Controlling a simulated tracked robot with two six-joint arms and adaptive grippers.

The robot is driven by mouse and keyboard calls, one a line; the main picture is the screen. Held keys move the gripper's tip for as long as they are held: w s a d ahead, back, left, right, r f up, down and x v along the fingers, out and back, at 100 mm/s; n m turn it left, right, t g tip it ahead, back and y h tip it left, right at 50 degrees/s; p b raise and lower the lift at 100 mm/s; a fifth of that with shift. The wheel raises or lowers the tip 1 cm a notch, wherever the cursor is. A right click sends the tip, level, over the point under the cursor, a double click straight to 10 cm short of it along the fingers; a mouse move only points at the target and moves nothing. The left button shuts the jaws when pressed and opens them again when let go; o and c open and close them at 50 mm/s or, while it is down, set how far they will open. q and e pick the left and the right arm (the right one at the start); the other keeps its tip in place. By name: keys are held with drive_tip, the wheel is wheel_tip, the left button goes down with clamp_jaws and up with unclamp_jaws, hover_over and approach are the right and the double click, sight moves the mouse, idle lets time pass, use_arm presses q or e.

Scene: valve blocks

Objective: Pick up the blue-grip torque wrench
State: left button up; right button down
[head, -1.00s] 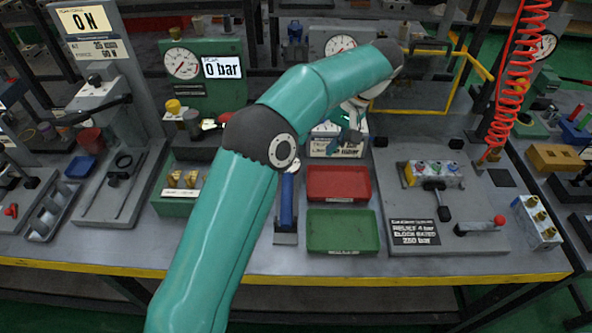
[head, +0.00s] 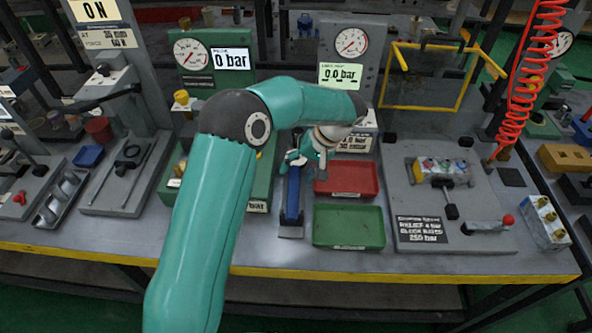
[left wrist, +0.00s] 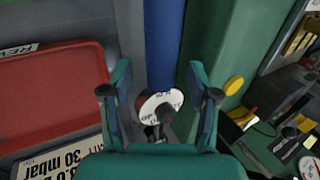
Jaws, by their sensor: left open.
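The blue-grip torque wrench (head: 292,197) lies in a narrow grey holder on the bench, left of the red and green trays. Its far end is hidden behind my left gripper in the head view. My left gripper (head: 304,162) is over that far end, open and empty. In the left wrist view, the wrench's blue grip (left wrist: 165,45) runs up between the open fingers of my left gripper (left wrist: 160,93). A white round dial face (left wrist: 160,102) shows between the fingertips. I cannot tell whether the fingers touch anything. My right gripper is not in view.
A red tray (head: 348,191) and a green tray (head: 349,243) sit close right of the wrench. A green block (head: 262,186) stands close on its left. A gauge panel (head: 352,62) reading 0.0 bar stands behind. The bench's yellow front edge (head: 300,273) is nearby.

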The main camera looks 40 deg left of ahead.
use_arm(q)
drive_tip(key=shift+x, duration=1.05)
drive_tip(key=shift+w, duration=0.1)
clamp_jaws()
